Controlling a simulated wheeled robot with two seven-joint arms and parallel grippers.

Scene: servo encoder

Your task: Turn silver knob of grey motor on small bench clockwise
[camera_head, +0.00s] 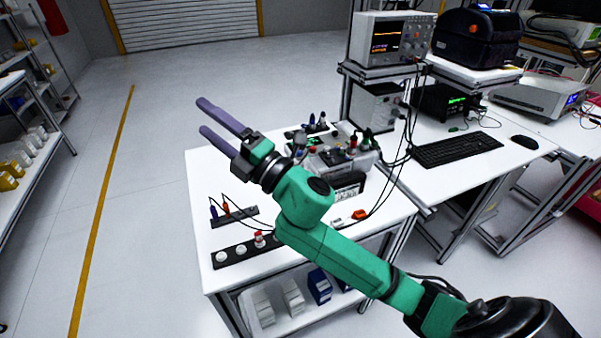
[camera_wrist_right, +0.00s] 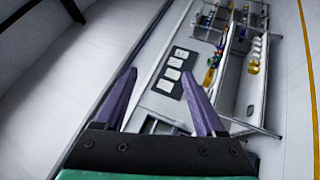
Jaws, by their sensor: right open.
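The small white bench (camera_head: 205,180) stands in the middle of the head view. A grey unit (camera_head: 362,163) with several small parts on top sits at its back right, behind my right arm, with a dark labelled block (camera_head: 349,190) in front of it. I cannot tell for sure which part is the grey motor, and I cannot make out its silver knob. My right gripper (camera_head: 204,116) is open and empty, raised over the bench's back left side and pointing up and left. It also shows open in the right wrist view (camera_wrist_right: 158,75). My left gripper is not in view.
A black strip (camera_head: 232,253) with round white pieces and a rack (camera_head: 234,216) with blue and orange-red probes lie at the bench's front left. Cables run across the right side. A workbench with an oscilloscope (camera_head: 390,38) and keyboard (camera_head: 455,148) stands right.

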